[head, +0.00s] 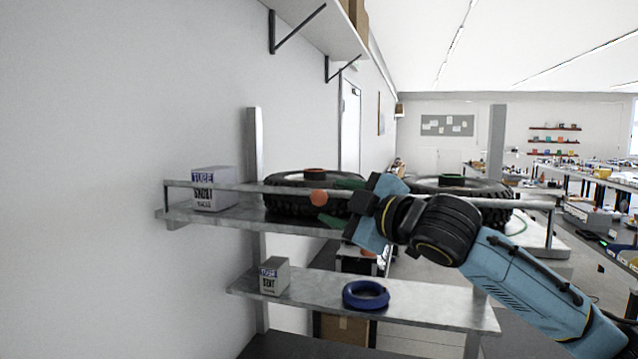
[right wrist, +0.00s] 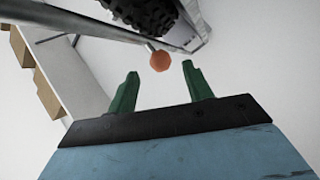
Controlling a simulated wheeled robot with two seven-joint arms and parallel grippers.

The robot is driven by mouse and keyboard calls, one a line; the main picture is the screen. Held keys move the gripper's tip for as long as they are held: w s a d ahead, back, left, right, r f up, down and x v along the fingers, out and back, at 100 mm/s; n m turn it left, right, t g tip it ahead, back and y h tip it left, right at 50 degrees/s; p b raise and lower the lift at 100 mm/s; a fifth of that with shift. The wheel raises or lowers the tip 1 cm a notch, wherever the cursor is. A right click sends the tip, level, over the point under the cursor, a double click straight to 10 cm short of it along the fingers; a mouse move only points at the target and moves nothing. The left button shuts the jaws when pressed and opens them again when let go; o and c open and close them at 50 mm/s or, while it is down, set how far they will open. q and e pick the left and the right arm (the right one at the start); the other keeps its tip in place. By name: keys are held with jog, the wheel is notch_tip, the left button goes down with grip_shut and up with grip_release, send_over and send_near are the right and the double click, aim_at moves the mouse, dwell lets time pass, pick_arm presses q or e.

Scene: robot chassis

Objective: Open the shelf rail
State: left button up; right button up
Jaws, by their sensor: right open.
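The shelf rail (head: 415,194) is a grey metal bar along the front of the upper shelf, with an orange round knob (head: 318,198) on it. In the right wrist view the rail (right wrist: 95,22) runs in from the upper left, and the knob (right wrist: 160,61) sits just beyond and between my fingertips. My right gripper (head: 335,202) has green fingers, spread apart and empty, close to the knob in the head view. It also shows in the right wrist view (right wrist: 161,71). My left gripper is not in view.
Two black tires (head: 290,205) (head: 490,212) and a tube box (head: 212,188) stand on the upper shelf behind the rail. The lower shelf (head: 425,308) holds a small box (head: 274,276) and a blue ring (head: 366,295). A wall is at the left.

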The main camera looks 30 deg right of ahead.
aim_at(325, 197)
jog(key=w, duration=0.1)
jog(key=w+p, duration=0.1)
jog(key=w, duration=0.2)
jog(key=shift+w+a+r, duration=0.1)
jog(key=shift+w+a, duration=0.1)
jog(key=shift+a, duration=0.05)
jog(key=shift+w+a+p, duration=0.1)
jog(key=shift+w+p, duration=0.3)
jog(key=shift+w, duration=0.25)
jog(key=shift+c, duration=0.4)
grip_shut()
